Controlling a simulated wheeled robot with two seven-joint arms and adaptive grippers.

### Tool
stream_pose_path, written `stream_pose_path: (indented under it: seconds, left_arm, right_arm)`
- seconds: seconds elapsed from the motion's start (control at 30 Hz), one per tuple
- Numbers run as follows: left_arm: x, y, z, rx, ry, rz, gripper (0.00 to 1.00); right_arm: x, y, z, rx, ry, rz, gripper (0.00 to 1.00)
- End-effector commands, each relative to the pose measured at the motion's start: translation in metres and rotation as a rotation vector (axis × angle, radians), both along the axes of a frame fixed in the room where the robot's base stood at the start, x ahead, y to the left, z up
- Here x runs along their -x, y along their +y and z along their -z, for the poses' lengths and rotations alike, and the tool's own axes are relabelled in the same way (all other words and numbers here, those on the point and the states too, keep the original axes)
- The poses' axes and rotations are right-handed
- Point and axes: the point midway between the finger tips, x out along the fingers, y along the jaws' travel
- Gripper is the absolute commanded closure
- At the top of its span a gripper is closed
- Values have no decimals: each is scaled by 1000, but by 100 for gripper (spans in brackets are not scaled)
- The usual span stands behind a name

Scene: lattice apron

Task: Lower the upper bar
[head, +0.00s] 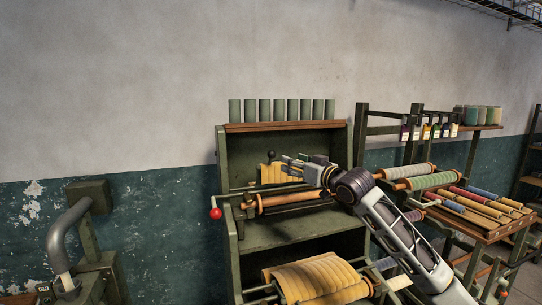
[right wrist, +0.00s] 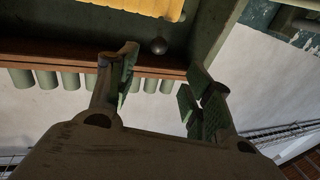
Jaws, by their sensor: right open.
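A dark ball knob (head: 271,155) stands at the upper part of the green machine (head: 228,170), just above a strip of yellow slatted cloth (head: 268,174). The knob also shows in the right wrist view (right wrist: 158,45), beyond and between the fingers. My right gripper (head: 287,165) is open and empty, just right of the knob and apart from it; it also shows in the right wrist view (right wrist: 163,64). A wooden roller (head: 290,198) crosses the machine below my gripper. Which piece is the upper bar is unclear, as my gripper hides part of the area. My left gripper is out of view.
A red ball handle (head: 215,213) sticks out at the machine's left. Several green cylinders (head: 280,109) stand on its top shelf (head: 284,126). Yellow cloth (head: 318,278) covers a lower roller. A rack (head: 472,222) with coloured rolls stands right. A grey bent pipe (head: 62,235) is at left.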

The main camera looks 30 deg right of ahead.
Motion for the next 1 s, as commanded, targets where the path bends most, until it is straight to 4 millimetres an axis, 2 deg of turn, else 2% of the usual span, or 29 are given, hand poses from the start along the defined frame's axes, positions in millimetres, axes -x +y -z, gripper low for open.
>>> stream_pose_path:
  seconds: [0.53,1.0]
  left_arm:
    - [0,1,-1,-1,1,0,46]
    - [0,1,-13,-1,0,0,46]
  right_arm:
    - [-3,0,-1,-6,-1,0,49]
    - [-33,0,-2,-6,-2,1,49]
